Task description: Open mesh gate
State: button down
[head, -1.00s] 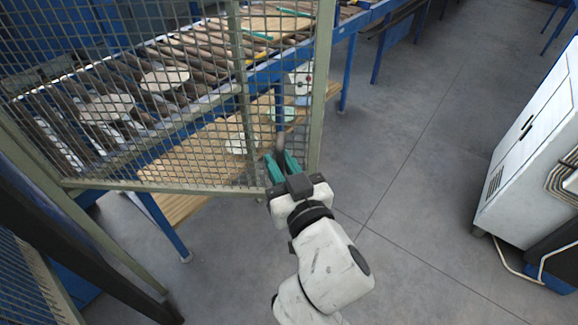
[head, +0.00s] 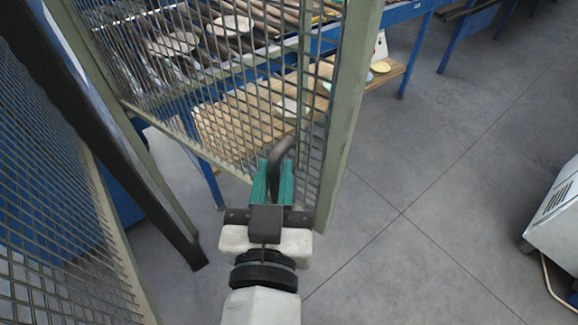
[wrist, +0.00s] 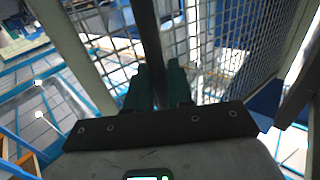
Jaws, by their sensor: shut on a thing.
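The mesh gate (head: 232,115) is a wire panel in a pale green frame, standing at an angle in the head view. Its free edge is the thick upright post (head: 350,120) right of my gripper. A dark curved handle (head: 281,150) sits on the mesh near that edge. My gripper (head: 273,178), with teal fingers, is shut on the handle. In the wrist view, the teal fingers (wrist: 158,85) close around the dark handle bar (wrist: 150,40), with the mesh (wrist: 235,40) behind. The fingers hide the handle's lower part.
Behind the gate is a blue-framed roller conveyor (head: 255,68) with plates, and a wooden shelf (head: 240,125) below. Another mesh panel (head: 50,190) and a dark post (head: 110,140) stand close at left. A white cabinet (head: 562,210) is at far right. The grey floor (head: 440,200) between is clear.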

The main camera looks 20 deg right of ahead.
jog(key=shift+a, duration=0.3)
jog(key=c, duration=1.2)
grip_release()
jog(key=shift+o, duration=0.2)
